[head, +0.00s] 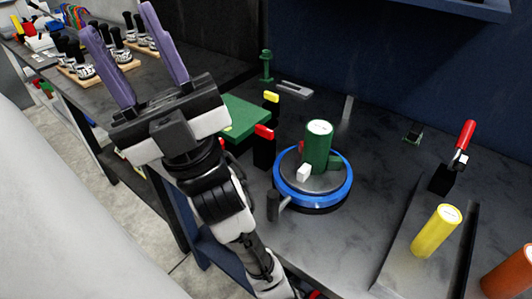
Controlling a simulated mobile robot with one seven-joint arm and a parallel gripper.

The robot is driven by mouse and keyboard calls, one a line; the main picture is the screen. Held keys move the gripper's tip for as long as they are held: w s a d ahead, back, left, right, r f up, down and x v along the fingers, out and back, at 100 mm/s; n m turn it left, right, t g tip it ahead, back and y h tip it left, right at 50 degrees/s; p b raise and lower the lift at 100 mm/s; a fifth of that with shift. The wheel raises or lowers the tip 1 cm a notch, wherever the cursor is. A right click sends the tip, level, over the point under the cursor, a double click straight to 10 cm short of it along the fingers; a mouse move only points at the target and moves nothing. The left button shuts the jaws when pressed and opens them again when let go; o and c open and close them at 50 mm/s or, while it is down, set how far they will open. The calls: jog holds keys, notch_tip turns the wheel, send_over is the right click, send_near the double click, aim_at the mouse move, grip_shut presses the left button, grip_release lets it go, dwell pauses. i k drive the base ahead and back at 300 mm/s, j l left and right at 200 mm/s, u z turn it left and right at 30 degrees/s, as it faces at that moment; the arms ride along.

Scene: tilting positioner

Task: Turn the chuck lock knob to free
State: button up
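My gripper (120,20), with two purple fingers, is raised at the upper left. Its fingers are wide apart with nothing between them, well left of the positioner. The positioner has a blue ring (345,190) around a grey round plate (325,182). A dark upright handle (272,205) sits at the ring's front left. I cannot tell which part is the chuck lock knob.
Black posts with a red top (264,132) and a yellow top (271,97) stand behind-left of the positioner, by a green block (243,117). At right are a yellow cylinder (436,231), an orange cylinder (510,273) and a red-handled clamp (465,135). Bare bench lies between.

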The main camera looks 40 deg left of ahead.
aim_at(266, 134)
jog(key=j+u, duration=0.25)
jog(key=u, duration=0.15)
jog(key=k+j+u, duration=0.1)
jog(key=j+u, duration=0.4)
jog(key=u, duration=0.25)
